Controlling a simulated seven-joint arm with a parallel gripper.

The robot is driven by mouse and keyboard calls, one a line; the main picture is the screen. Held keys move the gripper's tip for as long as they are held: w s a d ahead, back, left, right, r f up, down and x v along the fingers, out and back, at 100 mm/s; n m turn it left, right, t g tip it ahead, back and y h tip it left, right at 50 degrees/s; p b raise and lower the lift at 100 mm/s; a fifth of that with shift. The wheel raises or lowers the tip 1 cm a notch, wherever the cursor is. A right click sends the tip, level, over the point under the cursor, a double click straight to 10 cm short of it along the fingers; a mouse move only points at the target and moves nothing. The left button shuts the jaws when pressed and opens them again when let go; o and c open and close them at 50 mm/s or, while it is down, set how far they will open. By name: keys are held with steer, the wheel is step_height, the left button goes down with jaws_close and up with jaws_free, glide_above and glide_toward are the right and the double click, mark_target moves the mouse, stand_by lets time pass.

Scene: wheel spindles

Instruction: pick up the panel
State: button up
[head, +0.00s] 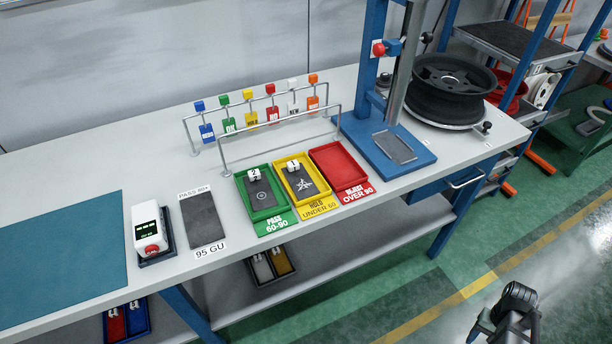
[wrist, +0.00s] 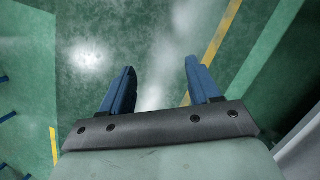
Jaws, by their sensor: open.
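Several flat dark panels show in the head view, and I cannot tell which one the task means. One dark panel (head: 204,217) lies on the bench between labels, one reading 95 GU. Another panel (head: 262,196) lies in the green tray with a white numbered block on it. A third panel (head: 306,186) lies in the yellow tray, also with a white block and a star-like mark. A grey plate (head: 395,147) lies on the blue stand's base. My gripper (wrist: 160,70) is open and empty over the green floor, away from the bench; part of my arm shows at lower right.
The red tray (head: 341,164) looks empty. A white device (head: 149,231) with a red button and a teal mat (head: 62,257) are at left. A metal rack (head: 280,121) with coloured tags stands behind the trays. A black wheel (head: 443,90) stands right of the blue press column.

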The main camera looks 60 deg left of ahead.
steer(key=w+a+r+n+t, duration=0.1)
steer(key=w+a+r+n, duration=0.1)
steer(key=a+r, duration=0.85)
steer(key=w+a+r+n+t, duration=0.1)
steer(key=w+a+r+t, duration=0.1)
steer(key=a+r, duration=0.8)
steer(key=s+a+r+n+t+y, duration=0.15)
steer(key=s+a+r, duration=0.45)
steer(key=a+r, duration=0.65)
steer(key=s+a+r+n+y, duration=0.1)
steer(key=s+a+r+n, duration=0.35)
steer(key=a+r, duration=0.8)
steer(key=s+a+r, duration=0.2)
steer(key=s+r, duration=0.5)
steer(key=s, duration=0.2)
steer(key=n+g, duration=0.2)
steer(key=n, duration=0.1)
glide_above(294, 166)
steer(key=f, duration=1.1)
steer(key=shift+w+a+f, duration=0.2)
steer(key=shift+w+f, duration=0.1)
steer(key=shift+w, duration=0.05)
steer(key=shift+s+d+f, duration=0.15)
steer(key=shift+f, duration=0.95)
steer(key=shift+s+d+f, duration=0.1)
steer(key=shift+s+f, duration=0.05)
steer(key=shift+f, duration=1.4)
jaws_close()
